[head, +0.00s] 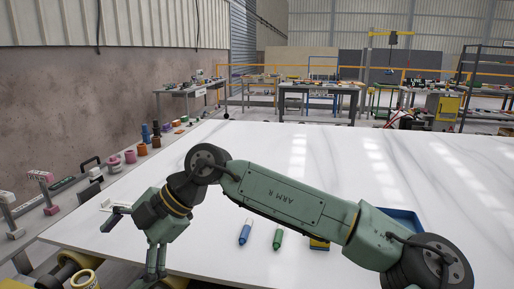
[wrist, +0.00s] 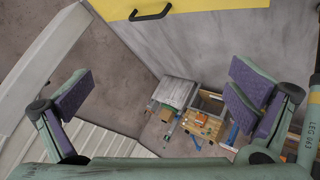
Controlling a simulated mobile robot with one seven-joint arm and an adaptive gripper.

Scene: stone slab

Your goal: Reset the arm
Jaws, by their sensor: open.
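My arm, green with dark joints, reaches across the white stone slab (head: 350,165) in the head view and bends down at the left. My gripper is at the slab's left side, with a dark purple finger pad showing; the rest of it is partly hidden. In the wrist view my gripper (wrist: 160,98) has its two purple-padded fingers wide apart with nothing between them. That view looks away from the slab, tilted, toward a wall and distant workbenches (wrist: 190,112).
A blue marker (head: 245,232) and a green marker (head: 278,238) lie on the slab below my arm. A yellow-and-dark object (head: 319,244) and a blue tray (head: 405,215) are partly hidden by it. Several small items line a side ledge at left. The slab's far part is clear.

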